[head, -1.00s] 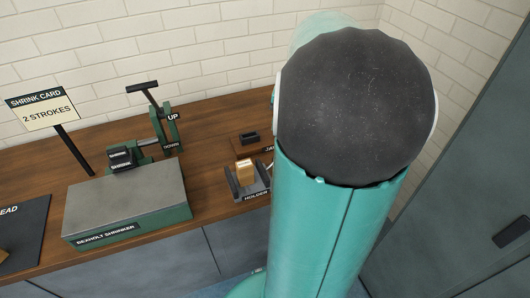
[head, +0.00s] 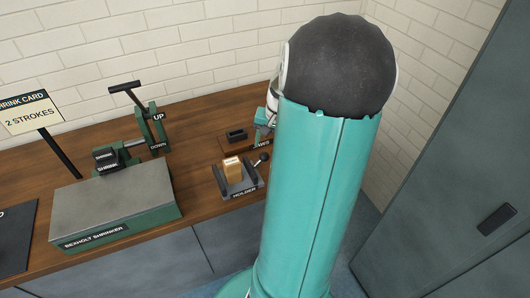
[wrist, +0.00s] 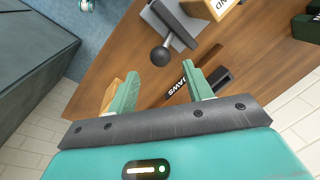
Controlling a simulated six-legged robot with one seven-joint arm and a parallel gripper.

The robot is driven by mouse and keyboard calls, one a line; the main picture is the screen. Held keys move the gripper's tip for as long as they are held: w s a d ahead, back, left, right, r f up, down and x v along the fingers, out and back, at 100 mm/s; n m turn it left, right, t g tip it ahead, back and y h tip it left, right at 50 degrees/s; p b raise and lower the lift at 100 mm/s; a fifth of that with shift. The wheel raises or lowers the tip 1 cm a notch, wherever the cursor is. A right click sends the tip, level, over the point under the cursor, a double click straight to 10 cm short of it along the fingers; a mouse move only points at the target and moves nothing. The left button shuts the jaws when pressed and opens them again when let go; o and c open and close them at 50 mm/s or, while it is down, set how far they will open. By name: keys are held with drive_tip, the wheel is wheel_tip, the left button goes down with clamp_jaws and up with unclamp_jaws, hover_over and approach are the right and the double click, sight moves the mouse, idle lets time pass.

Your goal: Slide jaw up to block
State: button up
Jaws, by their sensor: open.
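The tan block (head: 232,168) stands upright in the grey holder (head: 243,192) on the bench. The movable jaw (head: 250,171) is on the block's right, with a narrow gap seeming to show between them. Its rod ends in a dark ball knob (head: 263,158). In the wrist view the knob (wrist: 160,56) lies just beyond my gripper (wrist: 163,90), roughly between the lines of its two green fingers. The jaw (wrist: 165,25) and part of the block (wrist: 210,7) show past the knob. My gripper is open and holds nothing; in the head view my arm mostly hides it.
The green shrinker (head: 120,212) with its upright lever (head: 135,98) stands left of the holder. A JAWS plate with a black tray (head: 237,135) lies behind it. A tan piece (wrist: 110,92) shows beside my left finger. A grey cabinet (head: 450,170) stands at right.

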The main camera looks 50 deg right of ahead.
sight(265, 153)
drive_tip(key=f, duration=0.2)
drive_tip(key=w+f, duration=0.1)
drive_tip(key=f, duration=0.2)
drive_tip(key=shift+a+f, duration=0.1)
drive_tip(key=shift+a, duration=0.1)
drive_tip(key=shift+c, duration=0.2)
